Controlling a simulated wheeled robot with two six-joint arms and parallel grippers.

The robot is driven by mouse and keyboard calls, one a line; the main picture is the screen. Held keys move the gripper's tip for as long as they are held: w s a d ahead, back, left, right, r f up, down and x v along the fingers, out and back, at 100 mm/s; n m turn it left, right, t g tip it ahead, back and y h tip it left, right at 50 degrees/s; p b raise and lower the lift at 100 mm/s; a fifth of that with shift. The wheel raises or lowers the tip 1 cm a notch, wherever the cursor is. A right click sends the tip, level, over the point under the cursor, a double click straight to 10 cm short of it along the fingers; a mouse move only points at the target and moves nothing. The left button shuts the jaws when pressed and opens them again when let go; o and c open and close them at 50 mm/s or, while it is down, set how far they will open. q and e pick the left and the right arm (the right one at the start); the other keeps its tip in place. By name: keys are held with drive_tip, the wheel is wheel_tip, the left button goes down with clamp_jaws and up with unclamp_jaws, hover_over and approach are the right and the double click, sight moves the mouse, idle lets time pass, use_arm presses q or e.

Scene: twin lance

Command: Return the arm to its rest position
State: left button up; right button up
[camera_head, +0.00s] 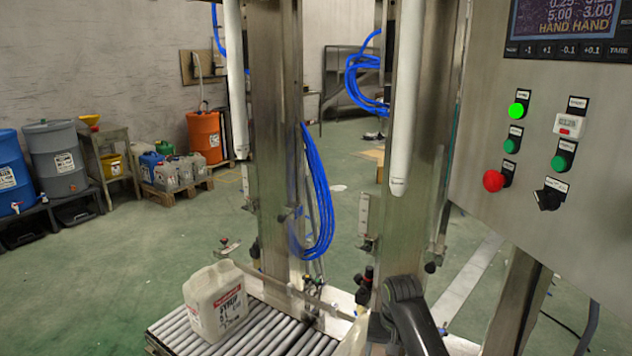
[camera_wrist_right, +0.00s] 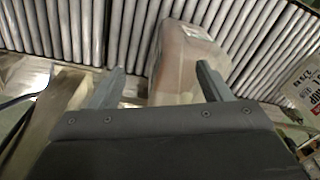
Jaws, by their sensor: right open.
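My right arm (camera_head: 408,315) comes in at the bottom right of the head view, dark and bent. Its gripper is hidden there. In the right wrist view my right gripper (camera_wrist_right: 160,78) has its two grey fingers spread wide apart. A pale, translucent jug (camera_wrist_right: 182,55) shows between and beyond the fingers; I cannot tell whether they touch it. A pale edge (camera_head: 352,338), perhaps the same jug, shows beside my arm in the head view. My left gripper is not in view.
A white syrup jug (camera_head: 215,303) stands on the roller conveyor (camera_head: 180,335). Steel columns (camera_head: 275,130) with blue hoses (camera_head: 318,205) rise behind it. A control panel (camera_head: 545,130) is at the right. Drums (camera_head: 55,158) and canisters stand far left; the green floor between is clear.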

drive_tip(key=s+d+f+t, duration=0.1)
drive_tip(key=s+d+f, duration=0.4)
drive_tip(key=s, duration=0.5)
drive_tip(key=s+d+f+t, duration=0.1)
drive_tip(key=s+d+f, duration=0.35)
drive_tip(key=s, duration=0.55)
drive_tip(key=s+d+r+n+t+h, duration=0.1)
drive_tip(key=s+d+r, duration=0.15)
drive_tip(key=s, duration=0.75)
drive_tip(key=s+d+r+n+h, duration=0.1)
drive_tip(key=s+d+r, duration=0.15)
drive_tip(key=s, duration=0.75)
wheel_tip(320, 180, down, 18)
drive_tip(key=g+p, duration=0.1)
drive_tip(key=p, duration=0.5)
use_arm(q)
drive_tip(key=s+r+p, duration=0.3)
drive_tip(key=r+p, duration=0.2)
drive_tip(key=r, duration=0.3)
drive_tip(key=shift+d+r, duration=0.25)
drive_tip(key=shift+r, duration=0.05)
use_arm(e)
drive_tip(key=s+f+g, duration=0.1)
drive_tip(key=s+f, duration=0.9)
drive_tip(key=s, duration=0.4)
drive_tip(key=shift+s+a+f+g+y, duration=0.2)
drive_tip(key=shift+s+f+g+y, duration=0.1)
drive_tip(key=shift+s+f+y, duration=0.1)
